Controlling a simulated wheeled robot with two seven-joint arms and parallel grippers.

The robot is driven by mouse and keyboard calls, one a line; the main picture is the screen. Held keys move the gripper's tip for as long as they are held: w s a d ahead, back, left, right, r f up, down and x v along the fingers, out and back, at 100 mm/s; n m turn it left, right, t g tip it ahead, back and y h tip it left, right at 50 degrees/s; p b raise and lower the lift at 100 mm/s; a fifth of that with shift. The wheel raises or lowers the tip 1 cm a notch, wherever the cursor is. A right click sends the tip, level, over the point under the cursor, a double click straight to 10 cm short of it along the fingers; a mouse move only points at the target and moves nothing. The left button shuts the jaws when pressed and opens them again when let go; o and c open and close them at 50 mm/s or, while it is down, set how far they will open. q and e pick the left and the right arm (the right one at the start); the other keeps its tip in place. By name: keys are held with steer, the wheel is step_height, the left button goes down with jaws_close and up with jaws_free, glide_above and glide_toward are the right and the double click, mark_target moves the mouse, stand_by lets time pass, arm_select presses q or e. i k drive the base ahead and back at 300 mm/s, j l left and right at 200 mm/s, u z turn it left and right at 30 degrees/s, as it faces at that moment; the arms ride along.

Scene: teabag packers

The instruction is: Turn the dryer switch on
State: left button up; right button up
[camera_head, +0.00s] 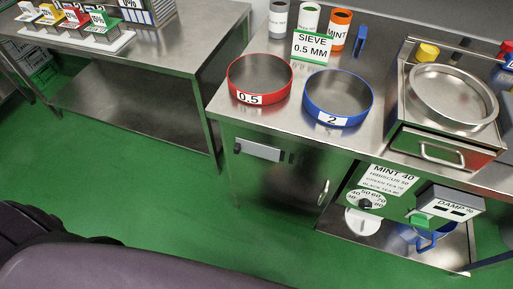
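The dryer appears to be the steel cabinet (285,180) under the table, with a door handle (323,192) on its front. A panel to its right carries a round dial (365,200) with a dark knob and temperature numbers. A sign above the dial (390,179) reads MINT 40, with other teas below. A light grey plate (262,150) with a small dark piece at its left end sits high on the cabinet front. I cannot tell for certain which part is the switch or how it is set. Neither gripper shows.
On the table stand a red sieve (232,88), a blue sieve (309,112), a sieve sign (312,47) and several canisters. A round steel pan (452,97) is at right. A grey DAMP box (450,202) juts out below. Green floor (150,185) is clear.

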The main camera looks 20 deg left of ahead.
mark_target(418, 219)
steer(key=z, duration=1.3)
steer(key=i, duration=0.35)
